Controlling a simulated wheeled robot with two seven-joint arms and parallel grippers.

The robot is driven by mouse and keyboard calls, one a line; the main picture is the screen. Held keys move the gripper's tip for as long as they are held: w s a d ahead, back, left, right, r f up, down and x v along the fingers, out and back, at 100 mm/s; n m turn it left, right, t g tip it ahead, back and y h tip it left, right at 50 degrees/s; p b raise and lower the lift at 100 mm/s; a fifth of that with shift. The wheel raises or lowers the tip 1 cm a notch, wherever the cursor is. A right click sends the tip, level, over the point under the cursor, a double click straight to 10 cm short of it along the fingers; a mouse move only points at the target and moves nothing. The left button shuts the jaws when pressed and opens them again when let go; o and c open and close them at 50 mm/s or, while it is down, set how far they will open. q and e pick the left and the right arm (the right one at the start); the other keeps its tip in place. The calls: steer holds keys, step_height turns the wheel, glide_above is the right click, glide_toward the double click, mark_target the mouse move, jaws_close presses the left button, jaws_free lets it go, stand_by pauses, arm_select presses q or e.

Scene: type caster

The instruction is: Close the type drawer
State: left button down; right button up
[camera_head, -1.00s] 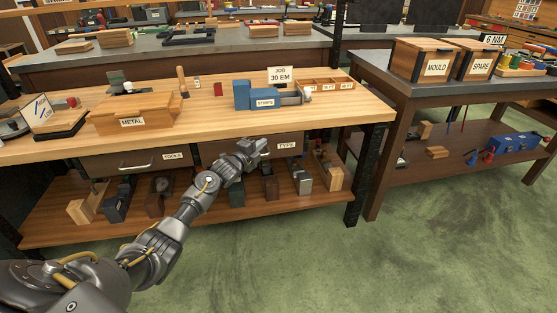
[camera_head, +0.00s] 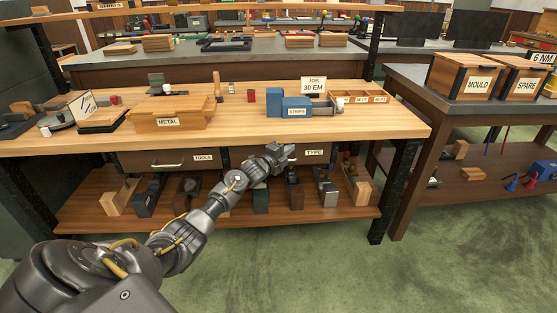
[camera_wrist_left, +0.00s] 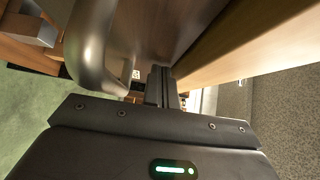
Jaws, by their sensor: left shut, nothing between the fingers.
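The type drawer (camera_head: 322,157) is under the front edge of the wooden bench, right of the tools drawer. Its TYPE label shows, and its front looks about level with the tools drawer's front. Whether a small gap stays at the drawer is hard to tell. My left gripper (camera_head: 283,153) is shut and empty in front of the type drawer, just left of the label, hiding part of the front. In the left wrist view, the shut fingers (camera_wrist_left: 163,86) are close to a drawer front, beside a thick metal handle (camera_wrist_left: 92,48). Contact is unclear. My right gripper is out of view.
The bench top (camera_head: 240,128) overhangs the drawers. The tools drawer (camera_head: 165,160) is to the left. A lower shelf (camera_head: 225,222) holds several blocks and tools beneath. A dark bench leg (camera_head: 395,190) stands to the right. Green floor is clear in front.

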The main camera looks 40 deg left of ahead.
arm_select(q)
steer(key=shift+s+d+r+p, duration=0.2)
steer(key=shift+s+p, duration=0.2)
steer(key=shift+s+d+r+p, duration=0.15)
steer(key=shift+s+p, duration=0.2)
steer(key=s+d+p, duration=0.1)
steer(key=s+p, duration=0.1)
steer(key=s, duration=0.9)
steer(key=shift+s+d+f, duration=0.15)
steer(key=shift+s+f, duration=0.15)
steer(key=shift+f, duration=0.05)
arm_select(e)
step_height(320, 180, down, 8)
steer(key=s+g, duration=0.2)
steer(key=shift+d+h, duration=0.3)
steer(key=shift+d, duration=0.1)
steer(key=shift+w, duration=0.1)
